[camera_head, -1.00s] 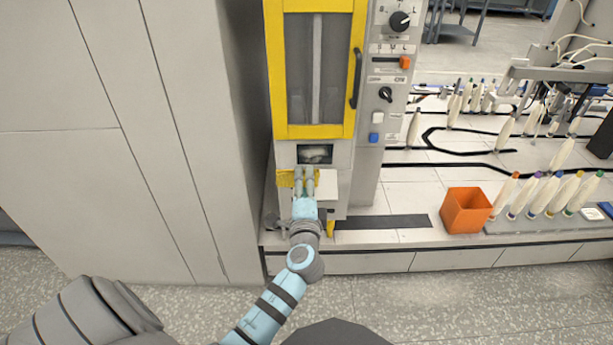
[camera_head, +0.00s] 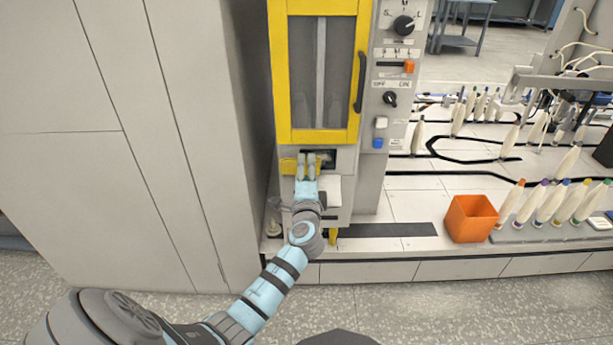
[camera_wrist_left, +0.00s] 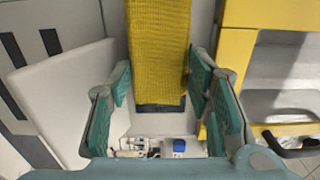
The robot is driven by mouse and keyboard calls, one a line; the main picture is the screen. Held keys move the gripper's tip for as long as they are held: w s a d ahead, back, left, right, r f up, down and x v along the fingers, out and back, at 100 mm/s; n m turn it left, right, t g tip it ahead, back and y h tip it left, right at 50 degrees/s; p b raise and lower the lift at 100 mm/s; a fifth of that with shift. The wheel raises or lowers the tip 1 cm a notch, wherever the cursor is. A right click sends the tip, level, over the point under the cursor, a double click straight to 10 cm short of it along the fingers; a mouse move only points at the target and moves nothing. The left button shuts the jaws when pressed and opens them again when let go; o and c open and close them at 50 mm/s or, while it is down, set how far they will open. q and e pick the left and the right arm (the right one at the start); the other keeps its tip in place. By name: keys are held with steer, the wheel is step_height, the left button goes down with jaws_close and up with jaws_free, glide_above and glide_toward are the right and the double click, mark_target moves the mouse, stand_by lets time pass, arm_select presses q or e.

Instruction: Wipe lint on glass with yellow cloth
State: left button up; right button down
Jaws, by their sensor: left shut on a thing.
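The yellow cloth (camera_head: 288,166) is held in my left gripper (camera_head: 307,163) at the front of the machine. In the left wrist view the woven cloth (camera_wrist_left: 158,50) lies between the green finger pads. The fingers are shut on it. The small dark glass window (camera_head: 325,157) is below the yellow-framed door. My fingers and the cloth overlap its left and lower part in the head view; I cannot tell whether the cloth touches it. The lint cannot be made out on the part that shows. My right gripper is not in view.
The yellow-framed door (camera_head: 315,136) with a dark handle is above the window. A control panel (camera_head: 396,60) with knobs is to the right. A white plate (camera_head: 333,192) is beside my gripper. An orange bin (camera_head: 472,220) and several bobbins (camera_head: 556,203) stand further right.

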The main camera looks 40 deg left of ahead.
arm_select(q)
steer(key=shift+w+a+b, duration=0.3)
steer(key=shift+w+a, duration=0.1)
steer(key=shift+w, duration=0.2)
stand_by(0.5)
